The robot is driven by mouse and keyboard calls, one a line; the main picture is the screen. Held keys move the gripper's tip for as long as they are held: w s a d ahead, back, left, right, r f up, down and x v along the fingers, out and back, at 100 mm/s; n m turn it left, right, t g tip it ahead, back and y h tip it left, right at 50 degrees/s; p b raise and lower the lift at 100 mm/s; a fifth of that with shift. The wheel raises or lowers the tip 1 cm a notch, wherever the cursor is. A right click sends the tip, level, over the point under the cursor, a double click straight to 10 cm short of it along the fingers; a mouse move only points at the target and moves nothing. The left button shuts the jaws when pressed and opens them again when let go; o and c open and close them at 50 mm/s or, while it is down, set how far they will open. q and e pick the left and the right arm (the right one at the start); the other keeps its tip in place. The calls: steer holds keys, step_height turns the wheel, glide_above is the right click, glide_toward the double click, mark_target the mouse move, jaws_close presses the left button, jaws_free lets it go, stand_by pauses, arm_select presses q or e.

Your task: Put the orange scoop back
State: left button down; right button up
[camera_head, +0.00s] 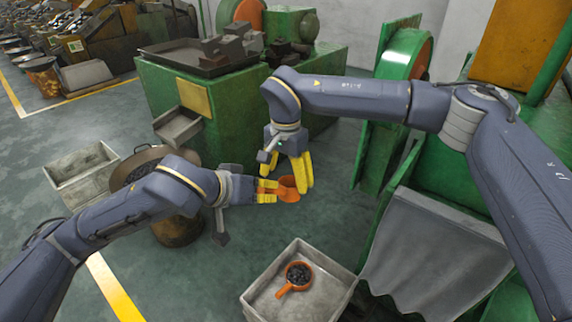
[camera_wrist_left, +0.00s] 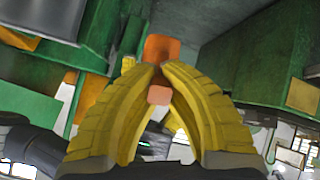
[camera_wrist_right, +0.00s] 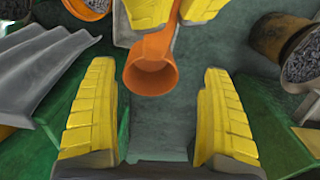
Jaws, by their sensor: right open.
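My left gripper (camera_head: 268,190) is shut on the handle of an orange scoop (camera_head: 289,190). The scoop's cup points away from the left fingers; the scoop also shows beyond them in the left wrist view (camera_wrist_left: 162,47). My right gripper (camera_head: 301,172) points down, close beside the cup. In the right wrist view its fingers (camera_wrist_right: 160,110) are wide apart with nothing between them, and the scoop's cup (camera_wrist_right: 150,72) is just beyond. A second orange scoop (camera_head: 284,291), with dark small parts in its cup, lies in a grey box (camera_head: 262,299) on the floor.
A round tub (camera_head: 180,232) of dark parts stands behind my left arm, with a grey bin (camera_head: 70,170) beside it. A green machine (camera_head: 215,130) with a grey chute stands behind. A grey sheet-metal chute (camera_head: 425,245) is at right.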

steer(key=shift+f, duration=1.1)
arm_select(q)
steer(key=shift+d, duration=0.1)
arm_select(e)
steer(key=c, duration=1.4)
arm_select(q)
steer(key=c, duration=1.5)
jaws_free()
